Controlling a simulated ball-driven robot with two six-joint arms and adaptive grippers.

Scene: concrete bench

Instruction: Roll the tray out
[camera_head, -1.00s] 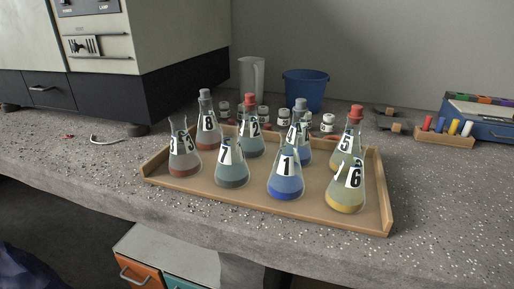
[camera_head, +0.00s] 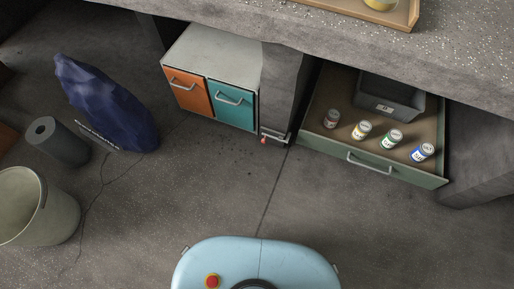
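A wide tray with a green front (camera_head: 320,142) and a brown inner floor is low under the bench, at the right of the head view. Its metal bar handle (camera_head: 368,164) is on the front face. A dark grey bin (camera_head: 388,100) stands toward the back of it, and several small labelled cans, one with a blue label (camera_head: 422,152), stand in a row nearer the front. The bench hides the tray's back part. A corner of a wooden tray (camera_head: 404,22) with a yellow-filled flask (camera_head: 381,4) shows on the bench top. Neither gripper is in view.
A cabinet (camera_head: 212,52) with orange and teal doors and a concrete leg (camera_head: 288,90) stand left of the green-fronted tray. A blue sack (camera_head: 105,105), dark roll (camera_head: 58,143) and pale bucket (camera_head: 38,210) stand at left. The floor in front is clear.

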